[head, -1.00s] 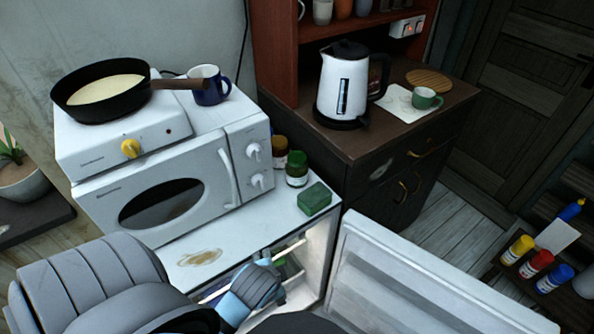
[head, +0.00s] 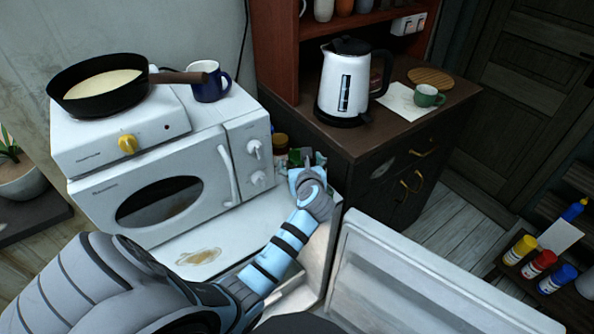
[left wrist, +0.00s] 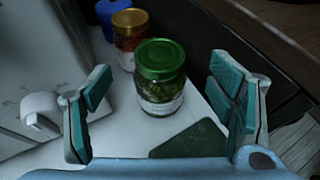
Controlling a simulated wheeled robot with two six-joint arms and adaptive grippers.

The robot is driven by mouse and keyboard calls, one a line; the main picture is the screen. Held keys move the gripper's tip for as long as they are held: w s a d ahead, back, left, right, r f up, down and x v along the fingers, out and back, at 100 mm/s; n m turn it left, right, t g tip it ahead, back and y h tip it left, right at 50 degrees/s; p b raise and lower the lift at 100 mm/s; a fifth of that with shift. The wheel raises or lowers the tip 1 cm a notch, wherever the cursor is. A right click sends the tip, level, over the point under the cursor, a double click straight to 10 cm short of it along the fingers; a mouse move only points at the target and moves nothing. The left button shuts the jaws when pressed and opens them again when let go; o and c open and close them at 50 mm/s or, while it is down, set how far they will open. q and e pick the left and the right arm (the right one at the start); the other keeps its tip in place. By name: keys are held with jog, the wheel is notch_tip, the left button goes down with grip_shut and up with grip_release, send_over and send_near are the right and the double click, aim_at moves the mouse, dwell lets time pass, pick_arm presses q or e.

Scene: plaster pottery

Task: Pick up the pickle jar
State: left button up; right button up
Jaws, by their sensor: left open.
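The pickle jar (left wrist: 162,95), a glass jar with a green lid, a pale label and green contents, stands upright on the white top in the left wrist view. In the head view it is mostly hidden behind my left gripper (head: 306,163). In the left wrist view my left gripper (left wrist: 168,103) is open, its teal-padded fingers spread wide. The jar appears between and beyond the fingers, with clear gaps on both sides; I see no contact. My right gripper is not in view.
A gold-lidded jar (left wrist: 130,40) stands close behind the pickle jar, with a blue object (left wrist: 108,15) behind it. A green block (left wrist: 190,138) lies in front. The microwave (head: 170,190) is on the left. The open fridge door (head: 410,280) stands at right.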

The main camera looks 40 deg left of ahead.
aim_at(299, 159)
pick_arm(q)
jog(key=b+x, duration=0.1)
jog(key=x, duration=0.4)
jog(key=shift+w+a+f+b, duration=0.1)
jog(key=shift+b, duration=0.25)
jog(key=shift+w+a, duration=0.1)
jog(key=shift+w, duration=0.05)
grip_shut()
